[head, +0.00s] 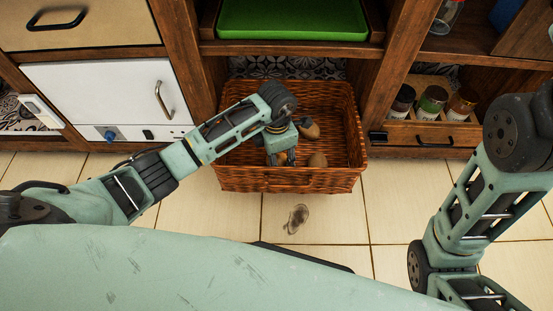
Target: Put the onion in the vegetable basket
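The vegetable basket (222,176) is a brown woven wicker basket on the tiled floor, partly inside the lower shelf opening. My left arm reaches over its left side, and my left gripper (281,158) points down inside it. Brown roundish vegetables lie in the basket: one (310,129) right of my gripper and one (318,160) near the front wall. A small brown thing shows at the fingertips; I cannot tell whether it is gripped or which item is the onion. My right arm is at the right, its gripper out of view.
A green tray (292,20) sits on the shelf above the basket. Several spice jars (432,99) stand in a wooden rack at the right. A white appliance (100,90) is at the left.

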